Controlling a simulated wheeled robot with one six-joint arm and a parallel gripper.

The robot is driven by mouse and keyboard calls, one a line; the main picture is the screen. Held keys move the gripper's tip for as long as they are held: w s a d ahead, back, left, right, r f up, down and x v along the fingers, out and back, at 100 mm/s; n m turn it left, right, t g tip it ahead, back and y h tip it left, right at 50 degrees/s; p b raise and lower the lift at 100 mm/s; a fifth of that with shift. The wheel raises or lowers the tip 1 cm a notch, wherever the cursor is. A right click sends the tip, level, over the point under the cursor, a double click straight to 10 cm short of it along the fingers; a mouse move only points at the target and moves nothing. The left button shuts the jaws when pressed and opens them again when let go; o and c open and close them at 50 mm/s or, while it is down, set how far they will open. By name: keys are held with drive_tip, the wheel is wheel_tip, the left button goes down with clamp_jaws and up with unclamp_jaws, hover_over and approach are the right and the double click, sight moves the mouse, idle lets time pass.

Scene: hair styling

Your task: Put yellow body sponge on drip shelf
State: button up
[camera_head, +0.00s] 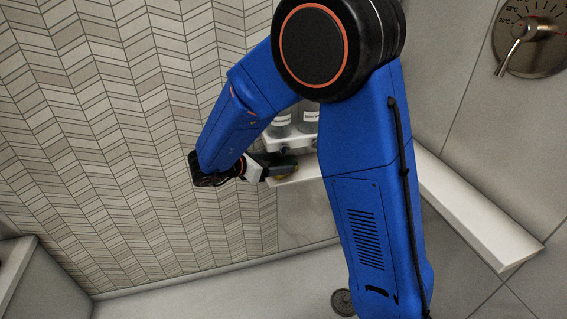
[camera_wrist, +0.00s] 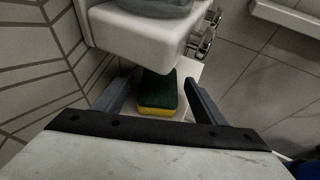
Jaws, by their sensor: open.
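The yellow body sponge (camera_wrist: 157,109) has a dark green top layer and a yellow lower layer. In the wrist view it lies on a white ledge (camera_wrist: 188,76), below a white shelf (camera_wrist: 140,32). My gripper (camera_wrist: 158,80) is open, with one finger on each side of the sponge and visible gaps between. In the head view my gripper (camera_head: 276,169) is at the sponge (camera_head: 287,176), which is mostly hidden behind it. The white shelf (camera_head: 283,146) shows just above, with bottles on it. I cannot tell for sure which of the two white surfaces is the drip shelf.
Bottles (camera_head: 308,121) stand on the shelf, close above my gripper. Metal fittings (camera_wrist: 205,35) are at the shelf's right side. A tiled wall (camera_head: 120,130) is on the left. A long white ledge (camera_head: 475,212) runs to the right. A shower control (camera_head: 530,35) is at upper right.

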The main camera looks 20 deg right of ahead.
drive_tip(key=v, duration=0.9)
